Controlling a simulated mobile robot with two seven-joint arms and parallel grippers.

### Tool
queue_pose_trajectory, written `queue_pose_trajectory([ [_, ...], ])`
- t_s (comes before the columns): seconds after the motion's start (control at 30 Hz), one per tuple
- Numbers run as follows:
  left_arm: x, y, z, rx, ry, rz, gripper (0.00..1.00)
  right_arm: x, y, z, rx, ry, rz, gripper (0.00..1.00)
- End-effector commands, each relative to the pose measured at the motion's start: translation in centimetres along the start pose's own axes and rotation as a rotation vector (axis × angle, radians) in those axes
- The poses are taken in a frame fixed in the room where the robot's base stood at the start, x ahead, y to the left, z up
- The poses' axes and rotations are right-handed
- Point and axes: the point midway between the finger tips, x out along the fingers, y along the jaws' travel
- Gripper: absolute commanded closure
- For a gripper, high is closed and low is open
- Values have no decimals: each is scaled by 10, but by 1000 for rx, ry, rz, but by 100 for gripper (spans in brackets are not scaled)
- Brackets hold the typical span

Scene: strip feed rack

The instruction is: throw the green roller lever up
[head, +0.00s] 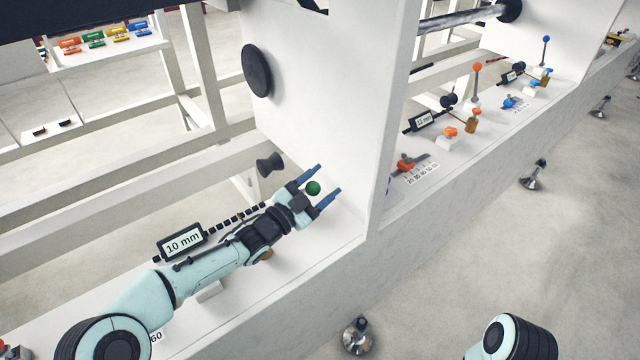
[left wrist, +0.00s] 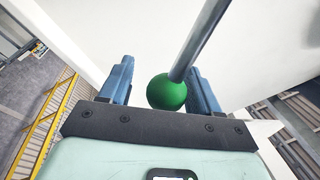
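The green ball knob (head: 313,187) of the roller lever is between the two blue fingers of my left gripper (head: 328,179), close to the palm. In the left wrist view the green knob (left wrist: 166,93) sits nearer the right finger, with a visible gap to the left finger. Its grey rod (left wrist: 200,40) runs from the knob up and to the right. My left gripper (left wrist: 160,66) is open around the knob. In the head view the rod and lever base are hidden behind my gripper and arm. My right gripper is out of view.
A white upright panel (head: 320,90) stands just beyond my left gripper. A black spool-like roller (head: 269,164) and a "10 mm" sign (head: 181,242) are close to my left arm. Orange (head: 477,68) and blue (head: 546,40) levers stand farther along the rack.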

Motion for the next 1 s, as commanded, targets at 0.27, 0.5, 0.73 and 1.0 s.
queue_pose_trajectory([
  [0.27, 2, -10, -13, 4, -1, -3, 38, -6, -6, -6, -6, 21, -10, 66],
  [0.5, 10, -41, -60, 6, 2, -4, 38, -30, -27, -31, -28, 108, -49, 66],
  [0.73, 18, -73, -109, 6, 3, -2, 38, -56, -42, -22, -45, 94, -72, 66],
  [1.0, 26, -102, -152, 2, 0, -2, 38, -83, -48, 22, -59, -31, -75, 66],
])
